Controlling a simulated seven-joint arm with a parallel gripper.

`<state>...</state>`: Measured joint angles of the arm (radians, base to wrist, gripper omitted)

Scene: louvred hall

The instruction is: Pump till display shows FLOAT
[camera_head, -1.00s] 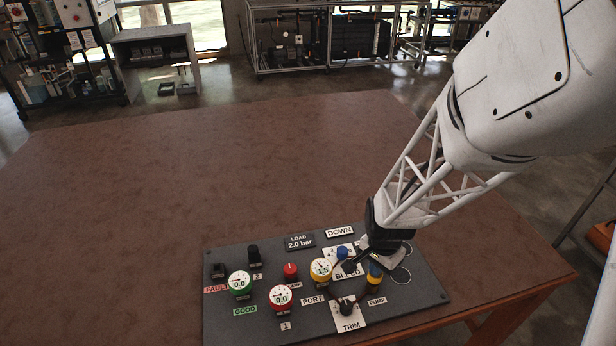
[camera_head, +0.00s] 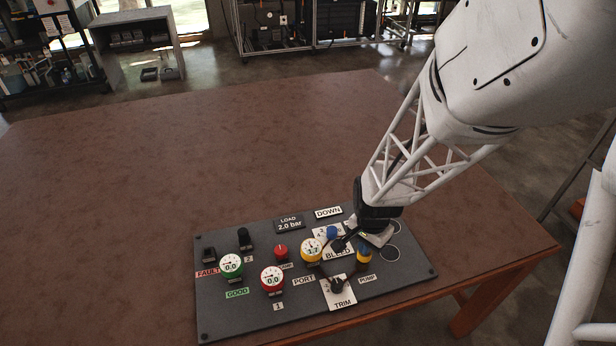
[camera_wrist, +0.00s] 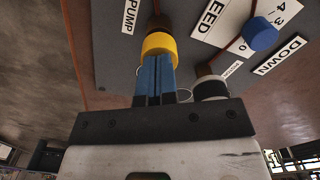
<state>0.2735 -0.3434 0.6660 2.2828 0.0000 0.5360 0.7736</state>
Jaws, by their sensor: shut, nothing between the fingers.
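The dark panel (camera_head: 215,318) lies on the brown table. Its white status display (camera_head: 328,212) reads DOWN, and the load display (camera_head: 289,223) reads 2.0 bar. The yellow pump button (camera_head: 364,257) is at the panel's right, beside its PUMP label; it also shows in the wrist view (camera_wrist: 159,44). My gripper (camera_wrist: 156,60) is shut and empty, its blue fingertips at the yellow button and seemingly touching it. In the head view my gripper (camera_head: 363,247) comes down over the button. I cannot tell how far the button is pressed. The yellow gauge (camera_head: 312,250) has a reading too small to be sure of.
A blue knob (camera_head: 332,232) by the BLEED label and a black TRIM knob (camera_head: 337,285) stand close to my gripper. The green gauge (camera_head: 231,266) and red gauge (camera_head: 272,278) read 0.0. A red knob (camera_head: 281,250) stands between. The table (camera_head: 150,160) behind the panel is clear.

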